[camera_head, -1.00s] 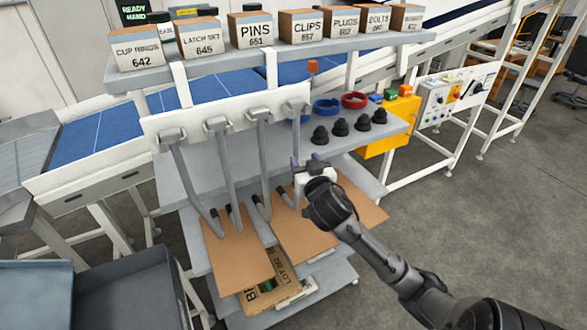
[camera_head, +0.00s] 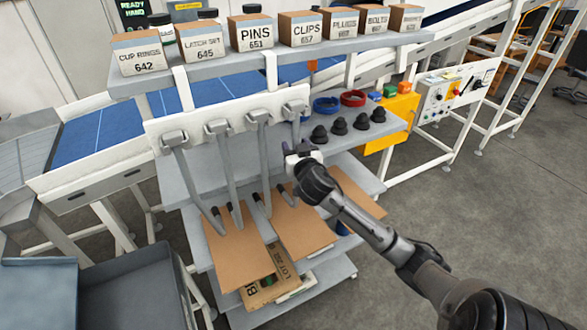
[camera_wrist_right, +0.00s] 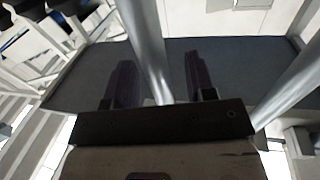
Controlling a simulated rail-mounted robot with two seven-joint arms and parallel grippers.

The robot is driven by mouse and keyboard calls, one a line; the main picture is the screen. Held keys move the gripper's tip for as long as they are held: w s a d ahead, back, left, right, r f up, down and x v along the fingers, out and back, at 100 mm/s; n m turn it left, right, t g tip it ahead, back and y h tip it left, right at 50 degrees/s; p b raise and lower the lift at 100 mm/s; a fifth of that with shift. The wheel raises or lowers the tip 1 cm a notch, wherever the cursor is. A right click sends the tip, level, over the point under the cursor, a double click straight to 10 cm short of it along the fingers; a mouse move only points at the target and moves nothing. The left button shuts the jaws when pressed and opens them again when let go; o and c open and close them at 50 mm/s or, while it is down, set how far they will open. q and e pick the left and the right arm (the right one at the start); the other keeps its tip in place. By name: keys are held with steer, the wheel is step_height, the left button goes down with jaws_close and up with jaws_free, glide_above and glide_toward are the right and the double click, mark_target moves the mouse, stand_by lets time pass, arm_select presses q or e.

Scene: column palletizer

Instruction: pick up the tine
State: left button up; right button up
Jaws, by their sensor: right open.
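Several long grey tines hang from a white bar (camera_head: 230,118), bent forward at their lower ends with dark tips. In the head view the leftmost tine (camera_head: 190,180), the second (camera_head: 227,165) and the third (camera_head: 259,155) hang clear of my gripper. My right gripper (camera_head: 299,158) is at the rightmost tine (camera_head: 296,130), whose middle it partly hides. In the right wrist view, my open right gripper (camera_wrist_right: 158,82) has a tine (camera_wrist_right: 146,45) running between its two dark fingers. Another tine (camera_wrist_right: 290,82) shows at the right. My left gripper is not in view.
A grey shelf (camera_head: 180,75) with labelled boxes is above the bar. Black knobs (camera_head: 340,127) and blue and red rings (camera_head: 353,98) sit right of the tines. Cardboard (camera_head: 235,250) lies below. A grey bin (camera_head: 130,290) stands at lower left.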

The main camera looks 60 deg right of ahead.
steer(key=shift+c, duration=0.4)
jaws_close()
steer(key=shift+r, duration=0.1)
stand_by(0.8)
